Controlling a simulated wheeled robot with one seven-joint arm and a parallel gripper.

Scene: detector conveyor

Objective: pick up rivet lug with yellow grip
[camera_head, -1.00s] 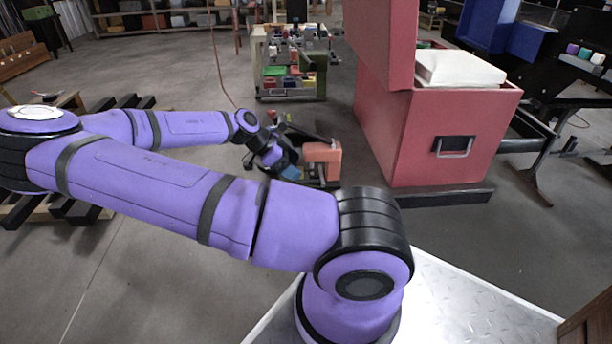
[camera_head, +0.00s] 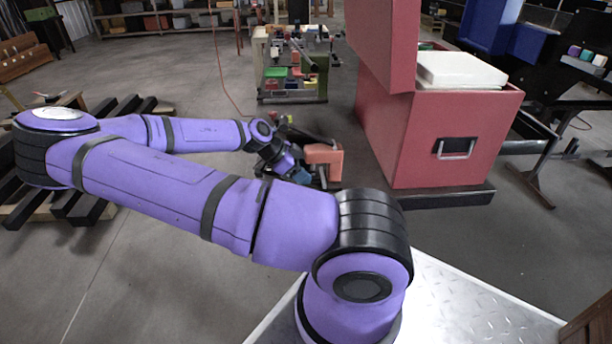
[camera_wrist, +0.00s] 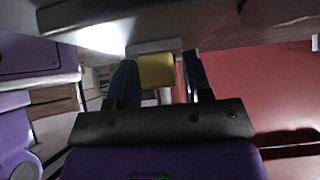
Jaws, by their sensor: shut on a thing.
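The yellow grip (camera_wrist: 156,72) of the rivet lug shows in the wrist view, between the two dark fingers of my gripper (camera_wrist: 159,60). The fingers are shut on it. A pale grey edge lies just above the yellow part in that view; I cannot tell whether it belongs to the lug. In the head view my gripper (camera_head: 300,175) is low, beside an orange-red block-shaped thing (camera_head: 324,153). The lug cannot be made out there.
A large red cabinet (camera_head: 450,140) with a black-framed handle stands right of my gripper. A cart (camera_head: 292,90) with coloured bins stands behind. Dark beams (camera_head: 85,205) lie on a pallet at left. Open floor (camera_head: 170,270) lies in front.

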